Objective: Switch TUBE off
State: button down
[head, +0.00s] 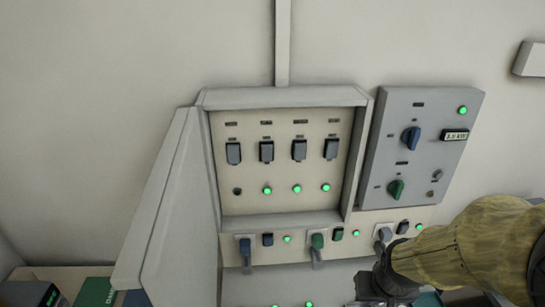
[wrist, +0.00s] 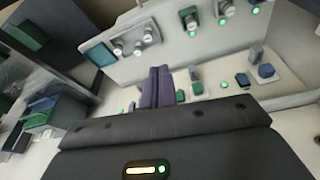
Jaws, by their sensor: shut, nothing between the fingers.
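A recessed switch panel (head: 285,205) is in the middle of the head view. It has a row of several dark switches, the leftmost (head: 233,153), then a second (head: 267,151), a third (head: 299,150) and a rightmost (head: 331,149). The lamp under the leftmost (head: 237,191) is dark; the lamps under the others are green. The labels are too small to read, so I cannot tell which switch is TUBE. My gripper's purple fingers (wrist: 157,88) are together and empty in the wrist view. In the head view its dark body is at the lower right, below the panel.
A lower strip carries levers, buttons and green lamps. A slanted grey side wall (head: 165,200) borders the panel on the left.

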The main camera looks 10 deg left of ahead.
jog(key=w+a+r+n+t+y+b, duration=0.1)
jog(key=w+a+r+n+t+y, duration=0.1)
jog(key=w+r+n+t, duration=0.4)
jog(key=w+a+r+n+t+y, duration=0.2)
jog(key=w+r+n+t, duration=0.1)
jog(key=w+n, duration=0.65)
jog(key=s+a+r+n+g+y+b, duration=0.1)
jog(key=s+a+r+n+g+y, duration=0.1)
jog(key=a+r+n+y, duration=0.6)
jog(key=a+n+y, duration=0.3)
jog(key=n+y, duration=0.1)
jog(key=n, duration=0.3)
jog(key=shift+r+y, duration=0.15)
jog(key=shift+y, duration=0.15)
jog(key=p, duration=0.4)
send_near(264, 150)
jog(key=s+a, duration=0.1)
jog(key=a, duration=0.3)
jog(key=shift+w+a+r+p, duration=0.2)
jog(key=shift+w+p, duration=0.35)
jog(key=shift+w, duration=0.45)
jog(key=shift+w+a+r+p, duration=0.1)
jog(key=shift+w+a+p, duration=0.1)
jog(key=shift+w+p, duration=0.6)
